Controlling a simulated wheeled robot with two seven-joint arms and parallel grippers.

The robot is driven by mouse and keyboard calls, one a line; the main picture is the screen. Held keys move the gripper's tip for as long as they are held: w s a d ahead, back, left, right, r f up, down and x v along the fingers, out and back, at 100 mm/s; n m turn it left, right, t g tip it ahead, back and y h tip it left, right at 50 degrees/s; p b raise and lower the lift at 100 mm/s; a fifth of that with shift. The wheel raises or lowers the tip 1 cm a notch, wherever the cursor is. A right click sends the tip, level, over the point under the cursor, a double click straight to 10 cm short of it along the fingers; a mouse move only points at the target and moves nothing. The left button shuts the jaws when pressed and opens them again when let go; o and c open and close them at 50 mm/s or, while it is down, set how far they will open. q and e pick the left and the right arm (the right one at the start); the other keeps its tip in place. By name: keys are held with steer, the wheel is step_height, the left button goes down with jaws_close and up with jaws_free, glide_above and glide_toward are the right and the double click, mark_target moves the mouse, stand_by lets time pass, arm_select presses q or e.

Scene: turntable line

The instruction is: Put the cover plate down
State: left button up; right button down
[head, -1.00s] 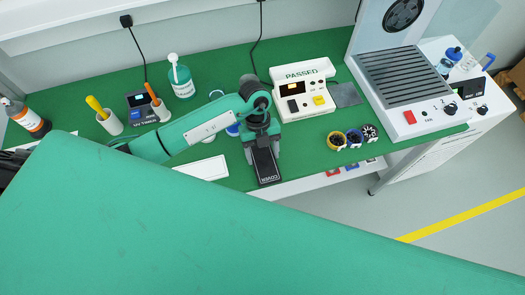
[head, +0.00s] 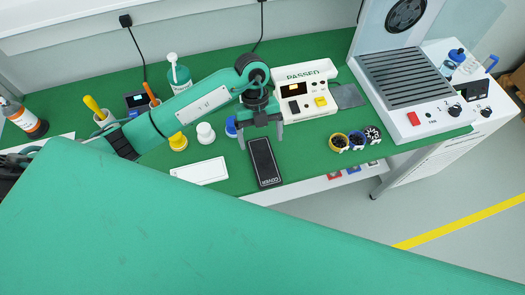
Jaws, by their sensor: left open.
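The cover plate is a black rectangle marked COVER (head: 264,162). It lies on the green bench top near the front edge, slightly tilted in the picture. My left gripper (head: 261,144) is open around the far end of the plate, with one finger on each side and gaps to the plate. I cannot tell how high the fingertips are above the bench. My right gripper is not in view. A large green surface fills the bottom of the view and hides part of the bench front.
A white plate (head: 200,172) lies left of the cover. White (head: 205,133), yellow (head: 178,142) and blue caps stand behind it. The PASSED tester (head: 304,92) is behind right. Several small reels (head: 356,139) and a vented fan unit (head: 410,90) stand to the right. Bare bench lies right of the cover.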

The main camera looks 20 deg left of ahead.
arm_select(q)
steer(key=b+v, duration=0.1)
steer(key=v, duration=0.4)
steer(key=shift+r, duration=0.15)
stand_by(0.3)
